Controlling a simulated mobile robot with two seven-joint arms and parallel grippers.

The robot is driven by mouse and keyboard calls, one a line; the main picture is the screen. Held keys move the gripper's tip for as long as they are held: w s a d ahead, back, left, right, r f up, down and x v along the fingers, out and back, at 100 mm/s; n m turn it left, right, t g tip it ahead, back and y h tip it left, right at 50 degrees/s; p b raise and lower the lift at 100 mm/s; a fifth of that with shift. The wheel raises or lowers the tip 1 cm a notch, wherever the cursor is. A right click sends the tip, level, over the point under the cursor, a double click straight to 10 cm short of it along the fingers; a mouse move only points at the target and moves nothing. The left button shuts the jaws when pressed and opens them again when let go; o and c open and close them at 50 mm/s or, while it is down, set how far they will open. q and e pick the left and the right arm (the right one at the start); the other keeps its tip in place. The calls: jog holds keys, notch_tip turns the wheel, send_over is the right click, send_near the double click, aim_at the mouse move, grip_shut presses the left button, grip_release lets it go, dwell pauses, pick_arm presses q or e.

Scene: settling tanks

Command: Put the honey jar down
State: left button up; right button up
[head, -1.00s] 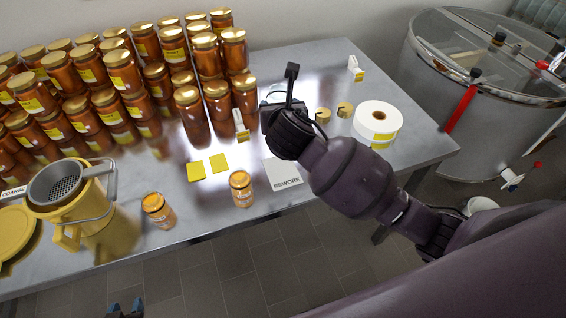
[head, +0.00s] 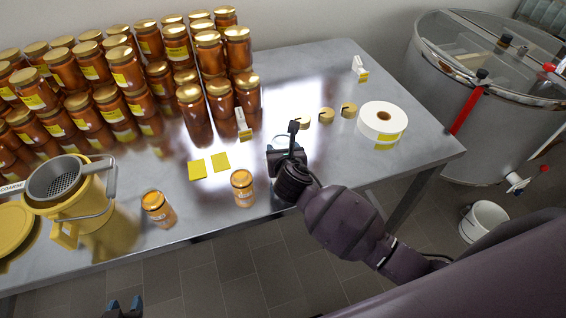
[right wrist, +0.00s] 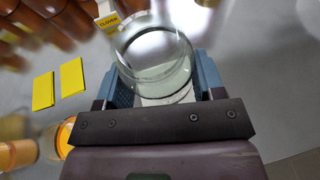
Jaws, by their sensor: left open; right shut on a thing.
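My right gripper (head: 287,152) is over the front part of the steel table (head: 310,75). It is shut on a clear glass jar, the honey jar (right wrist: 155,60), which sits between its blue fingers in the right wrist view. The jar looks pale and see-through. In the head view its rim (head: 283,141) shows just behind the gripper; the rest is hidden. I cannot tell whether its base touches the table. A white patch shows under it in the right wrist view. My left gripper (head: 125,306) is open and empty at the bottom edge of the head view, over the floor.
Two orange jars (head: 243,187) (head: 158,208) stand near the front edge, left of the right gripper. Two yellow cards (head: 197,169) (head: 220,162) lie behind. Stacked honey jars (head: 120,75) fill the back left. Gold discs (head: 326,115) and a label roll (head: 382,119) lie right.

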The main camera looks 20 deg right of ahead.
jog(key=shift+f+b, duration=0.45)
jog(key=shift+f, duration=1.8)
jog(key=shift+f, duration=0.15)
jog(key=o, duration=1.1)
